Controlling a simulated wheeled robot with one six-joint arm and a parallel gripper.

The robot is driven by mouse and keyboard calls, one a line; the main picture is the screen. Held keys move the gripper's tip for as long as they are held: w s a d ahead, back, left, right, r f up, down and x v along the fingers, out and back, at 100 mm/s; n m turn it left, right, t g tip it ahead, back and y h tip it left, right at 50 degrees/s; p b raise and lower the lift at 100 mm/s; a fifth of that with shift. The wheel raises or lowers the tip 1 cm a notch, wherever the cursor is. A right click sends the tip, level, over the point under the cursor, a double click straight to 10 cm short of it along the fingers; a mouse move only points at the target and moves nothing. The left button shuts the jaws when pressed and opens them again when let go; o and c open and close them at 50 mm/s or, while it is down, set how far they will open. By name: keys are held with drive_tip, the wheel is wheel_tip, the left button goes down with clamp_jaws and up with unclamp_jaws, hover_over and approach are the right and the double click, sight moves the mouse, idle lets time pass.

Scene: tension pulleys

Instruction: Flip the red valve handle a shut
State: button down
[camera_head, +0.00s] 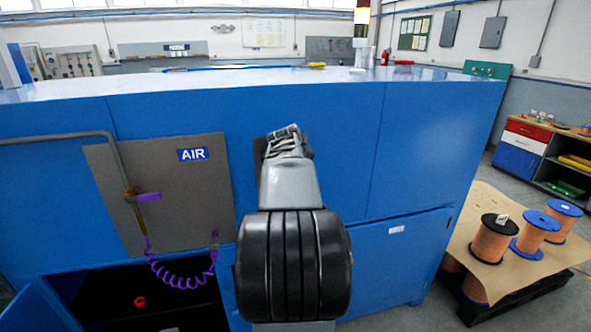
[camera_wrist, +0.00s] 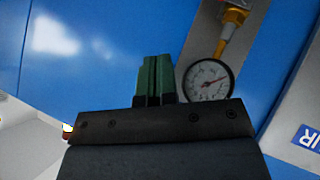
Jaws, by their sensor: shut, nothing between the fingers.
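I see no clearly red lever on the pipes. A brass valve (camera_head: 131,193) on the grey pipe at the AIR panel has a purple handle (camera_head: 148,197) pointing sideways to the right. A small red round thing (camera_head: 140,302) sits in the dark open compartment below; I cannot tell what it is. My gripper (camera_head: 285,135) is right of the AIR panel, in front of the blue cabinet. In the wrist view its green fingers (camera_wrist: 155,78) are together and empty. A round pressure gauge (camera_wrist: 208,80) under a brass fitting (camera_wrist: 232,22) shows just right of them.
The blue cabinet (camera_head: 410,140) fills the middle. A grey AIR panel (camera_head: 180,215) carries a purple coiled hose (camera_head: 180,282) that hangs below it. A lower door (camera_head: 40,305) stands open at left. Cable spools (camera_head: 540,232) stand on a pallet at right.

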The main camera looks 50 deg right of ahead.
drive_tip(key=shift+s+a+r, duration=0.5)
drive_tip(key=shift+s+r, duration=0.1)
drive_tip(key=shift+r, duration=0.2)
